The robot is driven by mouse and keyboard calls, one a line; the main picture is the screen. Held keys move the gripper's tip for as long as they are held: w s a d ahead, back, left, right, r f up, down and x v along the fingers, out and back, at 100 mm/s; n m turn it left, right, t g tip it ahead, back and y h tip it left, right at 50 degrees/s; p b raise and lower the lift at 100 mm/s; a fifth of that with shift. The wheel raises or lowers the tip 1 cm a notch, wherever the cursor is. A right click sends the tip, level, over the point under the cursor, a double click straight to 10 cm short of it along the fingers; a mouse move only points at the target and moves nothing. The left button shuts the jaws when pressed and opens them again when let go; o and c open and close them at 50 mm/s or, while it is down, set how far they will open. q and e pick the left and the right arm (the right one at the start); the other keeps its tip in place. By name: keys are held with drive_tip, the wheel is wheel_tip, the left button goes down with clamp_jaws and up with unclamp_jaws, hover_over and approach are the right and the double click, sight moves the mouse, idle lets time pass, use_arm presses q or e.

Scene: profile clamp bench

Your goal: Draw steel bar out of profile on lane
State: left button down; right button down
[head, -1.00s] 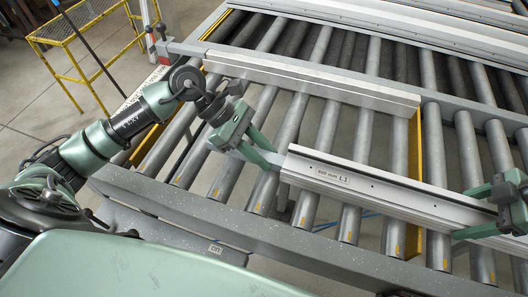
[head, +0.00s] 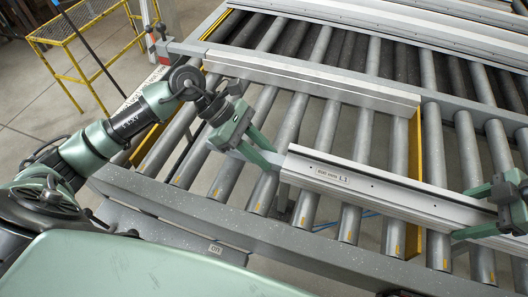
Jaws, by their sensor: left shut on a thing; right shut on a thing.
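The long light-grey profile (head: 380,197), with a label ending in "1" near its left end, lies slantwise across the rollers. A short grey length of the steel bar (head: 272,157) shows at the profile's left end; the rest is hidden inside. My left gripper (head: 256,148) is shut on the steel bar, just left of the profile's end. My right gripper (head: 478,212) is shut on the profile near the right edge of the view, its fingers on both sides of it.
The roller lane (head: 225,180) has a grey front rail (head: 230,222). A pale straight stop bar (head: 310,80) runs across the rollers behind the profile. Yellow strips (head: 414,180) lie between some rollers. A yellow stand (head: 80,40) is at the far left.

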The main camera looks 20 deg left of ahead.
use_arm(q)
drive_tip(key=shift+a, duration=0.15)
drive_tip(key=shift+s+a, duration=0.2)
drive_tip(key=shift+a, duration=3.75)
drive_tip(key=shift+s+a, duration=0.2)
drive_tip(key=shift+a, duration=3.75)
drive_tip(key=c, duration=1)
unclamp_jaws()
drive_tip(key=shift+c, duration=0.2)
drive_tip(key=v, duration=1.2)
